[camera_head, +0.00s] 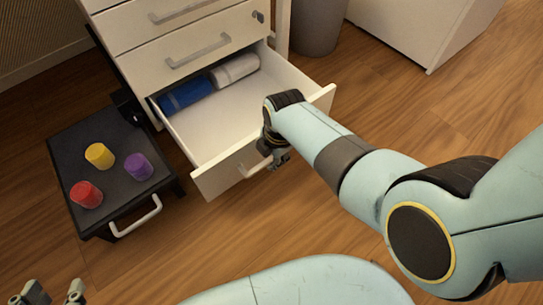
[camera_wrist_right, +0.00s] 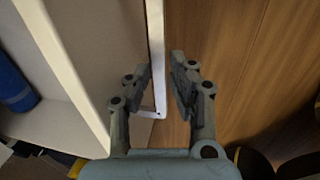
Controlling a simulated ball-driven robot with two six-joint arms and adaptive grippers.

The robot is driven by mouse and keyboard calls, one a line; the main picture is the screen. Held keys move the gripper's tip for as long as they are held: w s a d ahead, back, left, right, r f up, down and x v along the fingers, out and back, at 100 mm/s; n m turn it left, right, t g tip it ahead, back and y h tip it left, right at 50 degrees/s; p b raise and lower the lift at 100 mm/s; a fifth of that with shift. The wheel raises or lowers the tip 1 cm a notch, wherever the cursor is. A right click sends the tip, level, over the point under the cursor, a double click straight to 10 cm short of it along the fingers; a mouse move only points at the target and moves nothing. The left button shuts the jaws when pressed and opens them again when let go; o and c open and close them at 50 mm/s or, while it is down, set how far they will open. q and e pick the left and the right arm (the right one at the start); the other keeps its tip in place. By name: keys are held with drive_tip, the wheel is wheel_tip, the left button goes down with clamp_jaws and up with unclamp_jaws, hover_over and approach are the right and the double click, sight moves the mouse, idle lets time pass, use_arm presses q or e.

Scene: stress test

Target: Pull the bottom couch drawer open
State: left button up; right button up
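The lowest visible drawer (camera_head: 230,115) of the white cabinet stands open. A blue roll (camera_head: 186,95) and a white roll (camera_head: 235,70) lie inside it. My right gripper (camera_head: 276,160) is at the outside of the drawer front, by its handle (camera_head: 252,172). In the right wrist view, the gripper (camera_wrist_right: 163,80) has its fingers apart, with the pale handle bar (camera_wrist_right: 156,40) showing between them; I cannot tell whether they touch it. The drawer front (camera_wrist_right: 85,50) is left of the fingers. My left gripper (camera_head: 54,293) is open and empty at the bottom left.
A low black stand (camera_head: 80,150) with a white handle (camera_head: 138,216) is left of the drawer. Yellow (camera_head: 99,155), purple (camera_head: 138,167) and red (camera_head: 86,194) cylinders stand on it. A grey bin (camera_head: 317,25) is behind. The wood floor (camera_head: 215,235) before the drawer is clear.

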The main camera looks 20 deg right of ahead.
use_arm(q)
drive_tip(key=shift+s, duration=0.1)
use_arm(e)
clamp_jaws()
drive_tip(key=shift+s, duration=0.1)
idle(0.4)
use_arm(q)
drive_tip(key=g+p, duration=0.1)
drive_tip(key=w+r+g+p, duration=0.1)
drive_tip(key=r+g+p, duration=0.1)
drive_tip(key=shift+w+a+r+g, duration=0.15)
drive_tip(key=shift+w+a+g, duration=0.15)
drive_tip(key=shift+w, duration=0.1)
use_arm(e)
drive_tip(key=s, duration=0.1)
drive_tip(key=s+d, duration=0.1)
drive_tip(key=s, duration=0.2)
drive_tip(key=shift+s+d+f, duration=0.1)
drive_tip(key=shift+s+d, duration=0.05)
drive_tip(key=shift+d, duration=0.15)
